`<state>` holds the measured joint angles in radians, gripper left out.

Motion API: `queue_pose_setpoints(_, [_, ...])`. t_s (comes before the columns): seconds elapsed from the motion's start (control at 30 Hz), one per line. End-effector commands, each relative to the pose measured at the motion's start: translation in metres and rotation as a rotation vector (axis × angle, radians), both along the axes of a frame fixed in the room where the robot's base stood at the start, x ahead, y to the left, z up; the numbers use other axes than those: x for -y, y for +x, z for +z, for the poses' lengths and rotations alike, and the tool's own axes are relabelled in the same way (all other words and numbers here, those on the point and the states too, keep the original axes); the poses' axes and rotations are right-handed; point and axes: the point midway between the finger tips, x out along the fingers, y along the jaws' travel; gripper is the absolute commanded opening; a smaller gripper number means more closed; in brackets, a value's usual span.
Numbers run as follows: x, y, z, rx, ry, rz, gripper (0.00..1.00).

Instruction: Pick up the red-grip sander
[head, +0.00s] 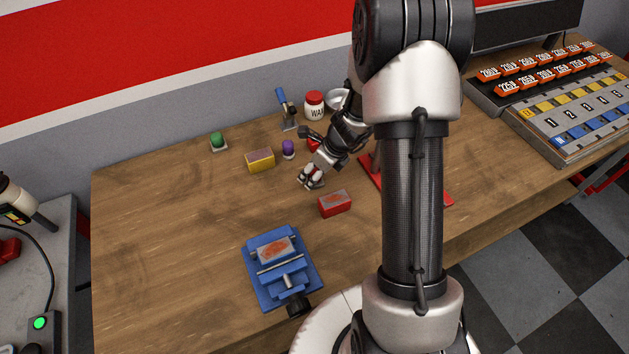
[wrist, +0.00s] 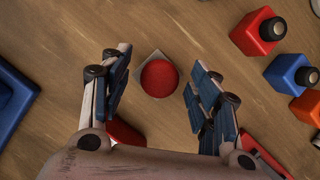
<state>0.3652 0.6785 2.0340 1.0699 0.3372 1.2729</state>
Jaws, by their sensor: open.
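The red-grip sander (wrist: 160,79) shows in the wrist view as a round red knob on a small grey square plate lying on the wooden table. My gripper (wrist: 158,68) is open, with one finger on each side of the knob and visible gaps on both sides. The fingers look empty. How high they are above the plate is hard to tell. In the head view my gripper (head: 311,182) points down over the middle of the table. The sander cannot be clearly made out there, near or behind the gripper.
A red block (head: 334,203) lies close to my gripper on the near side. A blue vise (head: 283,268) stands at the front. A yellow block (head: 260,160), a purple-knobbed piece (head: 288,148) and a green-knobbed piece (head: 218,141) stand to the left. The table's left part is clear.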

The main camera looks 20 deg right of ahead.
Motion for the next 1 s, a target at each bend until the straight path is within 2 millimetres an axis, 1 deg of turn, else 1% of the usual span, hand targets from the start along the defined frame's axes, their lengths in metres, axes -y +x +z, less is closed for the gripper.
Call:
queue_pose_setpoints(0.03, [-0.0014, 0.0019, -0.0075, 0.0, 0.001, 0.0, 0.56])
queue_pose_setpoints(0.07, [-0.0015, 0.0026, -0.0085, 0.0, 0.0, -0.001, 0.56])
queue_pose_setpoints(0.27, [-0.0014, 0.0031, -0.0067, 0.001, 0.0, -0.001, 0.56])
queue_pose_setpoints(1.0, [-0.0014, 0.0029, -0.0067, 0.001, 0.0, -0.001, 0.07])
